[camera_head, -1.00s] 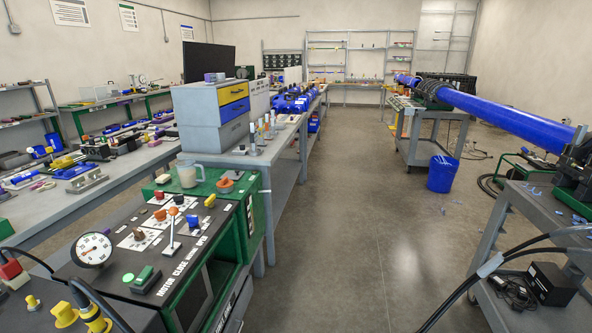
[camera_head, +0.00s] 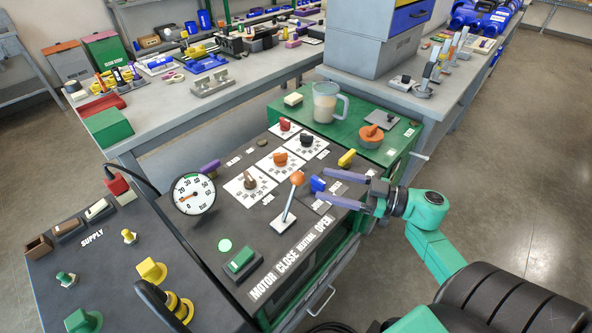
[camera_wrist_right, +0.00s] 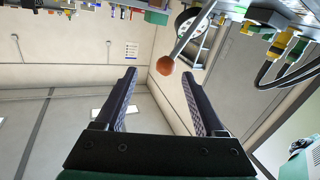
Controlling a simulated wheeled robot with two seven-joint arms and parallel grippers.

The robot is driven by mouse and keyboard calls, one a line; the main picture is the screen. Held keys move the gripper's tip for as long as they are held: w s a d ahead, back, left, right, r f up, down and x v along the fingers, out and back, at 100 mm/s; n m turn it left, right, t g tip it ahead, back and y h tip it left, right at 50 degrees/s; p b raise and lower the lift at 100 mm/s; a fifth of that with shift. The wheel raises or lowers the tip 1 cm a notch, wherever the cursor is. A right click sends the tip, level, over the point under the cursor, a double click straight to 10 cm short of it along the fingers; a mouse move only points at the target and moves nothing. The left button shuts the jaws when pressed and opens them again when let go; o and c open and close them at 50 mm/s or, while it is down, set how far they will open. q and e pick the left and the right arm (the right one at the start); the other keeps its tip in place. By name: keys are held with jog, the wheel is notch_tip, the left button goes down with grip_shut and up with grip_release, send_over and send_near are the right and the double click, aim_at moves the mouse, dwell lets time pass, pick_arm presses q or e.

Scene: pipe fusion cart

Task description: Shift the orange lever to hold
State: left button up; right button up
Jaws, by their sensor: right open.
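The lever with an orange ball (camera_head: 298,178) stands on a pale plate in the dark control panel (camera_head: 215,240). Its thin shaft leans toward the upper right of the head view. Printed words including MOTOR, CLOSE and OPEN run along the panel's front edge; I cannot read a hold mark. My right gripper (camera_head: 321,185) is open and empty, its fingers pointing left toward the ball from just to its right. In the right wrist view the orange ball (camera_wrist_right: 166,65) shows beyond the open fingertips (camera_wrist_right: 159,75), apart from them. My left gripper is out of view.
A pressure gauge (camera_head: 193,194) stands to the left. A jug (camera_head: 325,102) and another orange knob (camera_head: 371,133) are behind.

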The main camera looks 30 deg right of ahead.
aim_at(291, 198)
jog(key=p+x, duration=0.1)
jog(key=x, duration=1)
jog(key=shift+s+a+r, duration=0.3)
jog(key=shift+a+r, duration=0.05)
jog(key=shift+s+a+r, duration=0.1)
jog(key=shift+c, duration=0.3)
grip_shut()
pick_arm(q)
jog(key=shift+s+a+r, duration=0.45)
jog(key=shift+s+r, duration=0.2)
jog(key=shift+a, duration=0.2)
